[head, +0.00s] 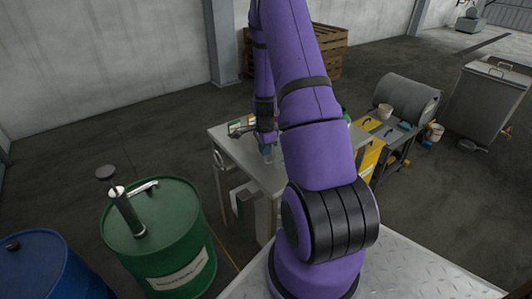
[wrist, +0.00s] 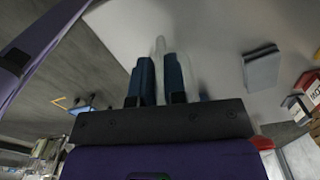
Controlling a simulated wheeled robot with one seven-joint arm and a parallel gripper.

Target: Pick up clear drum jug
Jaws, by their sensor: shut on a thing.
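The clear drum jug (wrist: 160,48) shows in the wrist view as a pale, see-through shape between and beyond the two dark blue fingers. My gripper (wrist: 160,78) is shut on it. In the head view my gripper (head: 266,148) is small and low over the grey worktable (head: 222,134), just left of my purple arm. The jug is hard to make out there, and I cannot tell whether it touches the tabletop.
A small cluttered group of items (head: 240,126) lies on the table beside my gripper. A green drum (head: 165,245) with a pump and a blue drum (head: 45,270) stand at the lower left. Wooden pallets (head: 325,50) and a grey bin (head: 485,105) stand farther back.

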